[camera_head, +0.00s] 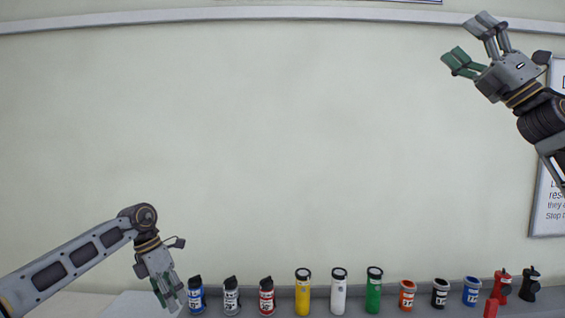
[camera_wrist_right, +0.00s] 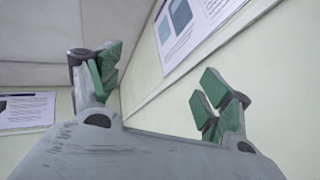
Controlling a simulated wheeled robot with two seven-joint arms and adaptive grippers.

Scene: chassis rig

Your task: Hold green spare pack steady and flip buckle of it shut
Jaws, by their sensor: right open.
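I see no green spare pack with a buckle in either view. The only green object on the shelf is a green cylinder (camera_head: 374,290) with a dark-rimmed top, standing upright, and no buckle shows on it. My left gripper (camera_head: 168,291) points down at the lower left, beside a blue can (camera_head: 196,295); its fingers overlap, so its opening is unclear. My right gripper (camera_head: 466,42) is raised high at the upper right, fingers spread and empty, far from the shelf. The right wrist view shows the same gripper (camera_wrist_right: 160,82) with nothing between its green pads.
A row of upright containers lines the shelf (camera_head: 320,307), including a yellow cylinder (camera_head: 302,292), a white cylinder (camera_head: 338,292) and an orange cup (camera_head: 407,295). Red and black items stand at the right end. The wall (camera_head: 290,150) between my arms is bare.

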